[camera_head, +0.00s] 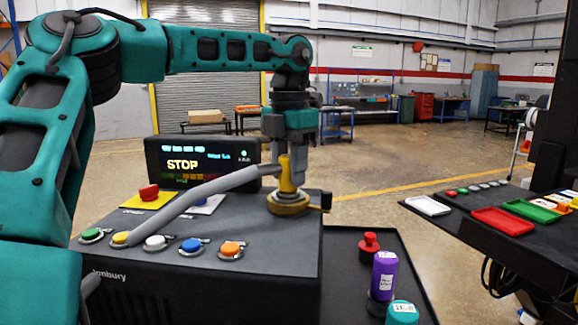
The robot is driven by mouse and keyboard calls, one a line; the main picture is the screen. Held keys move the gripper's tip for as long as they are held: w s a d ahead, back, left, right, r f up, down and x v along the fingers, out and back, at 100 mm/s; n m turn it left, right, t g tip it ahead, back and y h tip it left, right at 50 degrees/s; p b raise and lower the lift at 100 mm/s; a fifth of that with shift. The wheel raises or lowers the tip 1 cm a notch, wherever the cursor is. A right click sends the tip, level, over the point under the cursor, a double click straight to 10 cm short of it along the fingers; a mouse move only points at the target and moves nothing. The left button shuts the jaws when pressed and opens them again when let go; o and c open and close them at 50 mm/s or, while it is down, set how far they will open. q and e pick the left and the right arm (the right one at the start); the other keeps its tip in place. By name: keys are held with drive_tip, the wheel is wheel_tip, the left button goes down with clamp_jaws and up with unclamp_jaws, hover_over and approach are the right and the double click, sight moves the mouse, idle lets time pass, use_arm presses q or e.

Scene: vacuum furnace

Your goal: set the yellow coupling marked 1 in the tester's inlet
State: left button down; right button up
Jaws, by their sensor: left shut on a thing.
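The yellow coupling (287,174) is upright, with a grey hose (200,196) running from it down to the left across the tester's top (240,236). My left gripper (286,158) points down and is shut on the coupling's upper part. The coupling is directly over the brass inlet (289,205), which has a small dark lever at its right. Its lower end meets the inlet's top in the picture; I cannot tell whether it is seated. The mark 1 cannot be read. My right gripper is not in view.
A display reading STOP (182,165) and a red button (149,192) stand behind the hose. Several coloured buttons line the tester's front edge. A red knob (369,242), purple canister (384,275) and teal-topped one (402,312) stand to the right. A table with trays (502,222) is farther right.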

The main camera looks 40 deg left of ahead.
use_arm(q)
drive_tip(key=c, duration=0.6)
unclamp_jaws()
wheel_tip(320, 180, up, 13)
drive_tip(key=shift+f, duration=0.1)
idle(0.5)
